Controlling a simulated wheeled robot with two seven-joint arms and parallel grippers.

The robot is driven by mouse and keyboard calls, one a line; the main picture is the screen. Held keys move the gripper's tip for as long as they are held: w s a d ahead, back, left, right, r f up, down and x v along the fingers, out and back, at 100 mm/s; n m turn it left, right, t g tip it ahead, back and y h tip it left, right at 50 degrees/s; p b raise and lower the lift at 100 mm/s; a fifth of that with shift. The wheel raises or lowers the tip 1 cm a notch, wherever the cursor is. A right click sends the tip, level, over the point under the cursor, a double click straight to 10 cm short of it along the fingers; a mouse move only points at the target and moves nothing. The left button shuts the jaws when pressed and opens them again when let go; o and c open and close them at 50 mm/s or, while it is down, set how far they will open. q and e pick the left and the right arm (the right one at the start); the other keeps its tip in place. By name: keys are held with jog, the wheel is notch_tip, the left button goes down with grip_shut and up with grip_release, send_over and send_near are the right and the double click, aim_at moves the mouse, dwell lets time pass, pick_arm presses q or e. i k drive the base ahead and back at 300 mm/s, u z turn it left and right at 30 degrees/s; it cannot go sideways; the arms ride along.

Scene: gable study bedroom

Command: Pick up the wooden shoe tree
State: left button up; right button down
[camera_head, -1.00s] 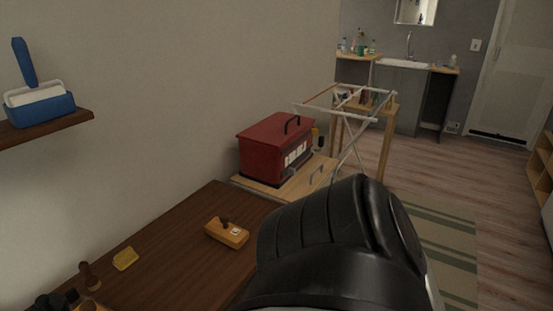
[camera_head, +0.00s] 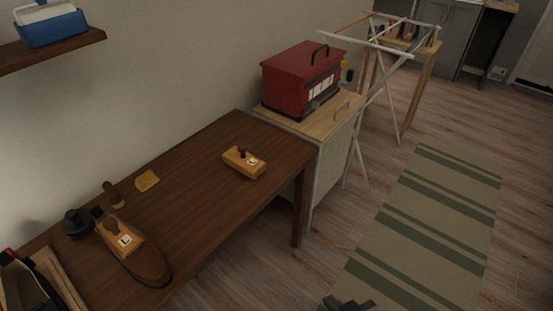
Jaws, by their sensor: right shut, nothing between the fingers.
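My right gripper (camera_head: 348,303) shows only as a dark tip at the bottom edge, over the floor right of the table. It is shut and empty, apart from both blocks. My left gripper is not in view.
The dark wooden table (camera_head: 205,208) also holds a yellow pad (camera_head: 147,180), a small brown knobbed piece (camera_head: 114,197) and a black round object (camera_head: 76,223). A red toolbox (camera_head: 300,80) stands on a cabinet beyond. The tabletop's middle is clear. A striped rug (camera_head: 425,225) lies right.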

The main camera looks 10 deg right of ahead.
aim_at(237, 157)
jog(key=z, duration=1.55)
jog(key=i, duration=2.4)
jog(key=u, duration=1)
